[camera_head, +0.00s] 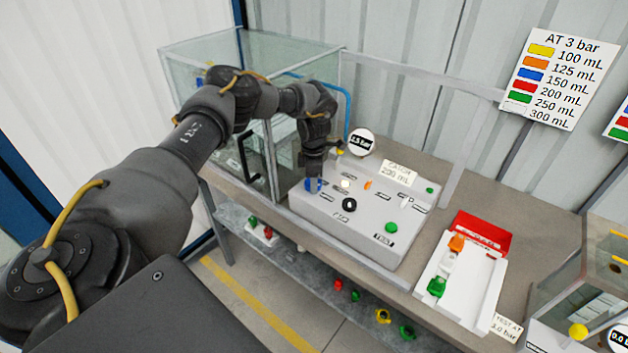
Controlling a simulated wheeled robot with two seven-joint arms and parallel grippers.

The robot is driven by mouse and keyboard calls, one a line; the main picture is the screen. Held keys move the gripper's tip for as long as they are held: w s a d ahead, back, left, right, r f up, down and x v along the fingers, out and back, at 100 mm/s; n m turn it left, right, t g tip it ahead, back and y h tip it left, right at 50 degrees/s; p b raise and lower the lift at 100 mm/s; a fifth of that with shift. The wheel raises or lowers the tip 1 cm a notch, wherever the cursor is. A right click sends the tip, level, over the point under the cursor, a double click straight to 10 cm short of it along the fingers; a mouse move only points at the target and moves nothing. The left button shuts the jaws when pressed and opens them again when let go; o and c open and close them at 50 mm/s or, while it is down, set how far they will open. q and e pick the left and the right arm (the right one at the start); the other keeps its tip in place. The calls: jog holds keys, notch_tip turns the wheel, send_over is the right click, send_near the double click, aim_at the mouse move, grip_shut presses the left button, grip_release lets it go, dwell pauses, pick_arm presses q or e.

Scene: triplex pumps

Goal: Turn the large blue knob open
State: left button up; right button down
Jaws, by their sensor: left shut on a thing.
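The large blue knob (313,186) sits at the left end of the white control panel (345,238), partly hidden by my left gripper. My left arm reaches in from the left, and my left gripper (313,177) points down onto the knob. Its fingers are shut on the blue knob. The fingertips are small in this view, and the knob's turn angle cannot be read. My right gripper does not show.
The panel also carries a black knob (349,205), a green button (391,228) and a round gauge (361,142). A glass case (210,60) stands behind my left arm. A white tray with a red back (484,232) lies to the right. Loose coloured parts lie below the bench.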

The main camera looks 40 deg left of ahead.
pick_arm(q)
jog(key=shift+w+r, duration=0.1)
dwell(0.3)
jog(key=o, duration=1)
notch_tip(320, 180, up, 11)
jog(key=b, duration=0.3)
jog(key=shift+f, duration=0.2)
